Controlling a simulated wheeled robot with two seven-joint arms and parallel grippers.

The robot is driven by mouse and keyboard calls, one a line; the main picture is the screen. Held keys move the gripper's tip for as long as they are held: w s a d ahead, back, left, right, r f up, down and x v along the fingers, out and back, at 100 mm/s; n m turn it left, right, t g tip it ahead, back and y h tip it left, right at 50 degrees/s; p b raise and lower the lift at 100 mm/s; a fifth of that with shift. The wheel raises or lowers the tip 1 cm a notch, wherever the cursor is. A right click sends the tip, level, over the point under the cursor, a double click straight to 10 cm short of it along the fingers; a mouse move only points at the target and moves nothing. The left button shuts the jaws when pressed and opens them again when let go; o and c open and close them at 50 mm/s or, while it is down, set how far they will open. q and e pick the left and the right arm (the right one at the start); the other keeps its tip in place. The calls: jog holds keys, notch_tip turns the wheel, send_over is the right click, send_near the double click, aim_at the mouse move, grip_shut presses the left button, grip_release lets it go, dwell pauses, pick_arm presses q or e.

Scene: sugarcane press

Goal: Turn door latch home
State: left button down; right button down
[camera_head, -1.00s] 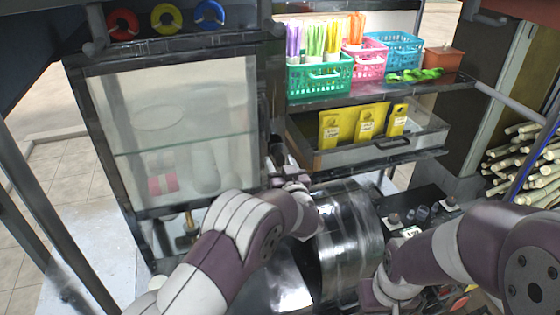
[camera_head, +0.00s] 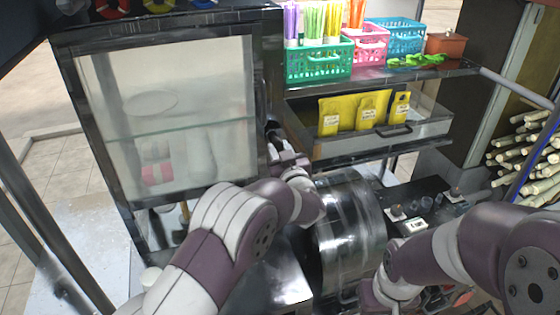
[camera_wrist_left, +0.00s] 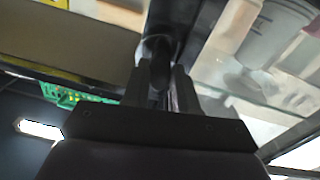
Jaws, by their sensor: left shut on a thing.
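The cabinet door (camera_head: 110,130) is a dark frame with a glass pane, and it stands left of centre in the head view. Its dark latch sits on the right side of the door frame. In the left wrist view the dark latch (camera_wrist_left: 158,50) lies between the two fingers of my left gripper (camera_wrist_left: 160,85), which is shut on it. In the head view my left gripper (camera_head: 272,135) is at the door's right edge, and its fingertips are partly hidden. My right arm comes in from the right, and its gripper is not clearly visible.
A shelf with a green basket (camera_head: 320,62), a pink basket (camera_head: 370,48) and a blue basket (camera_head: 398,40) is at upper right. Below is an open drawer (camera_head: 430,128) with yellow packets. A dark metal drum (camera_head: 350,235) stands close to my left forearm. Sugarcane stalks (camera_head: 530,150) are at far right.

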pick_arm(q)
jog(key=n+b, duration=0.3)
jog(key=b, duration=0.2)
jog(key=n+b, duration=0.4)
jog(key=b, duration=0.1)
jog(key=n+b, duration=0.4)
jog(key=b, duration=0.1)
jog(key=shift+f+y, duration=0.35)
jog(key=shift+y, duration=0.05)
jog(key=shift+d+r+n+b, duration=0.1)
jog(key=shift+r+n+b, duration=0.05)
jog(key=shift+n+b, duration=2)
jog(key=shift+n, duration=0.45)
jog(key=c, duration=0.9)
grip_release()
jog(key=shift+s+r, duration=0.1)
jog(key=shift+r, duration=0.05)
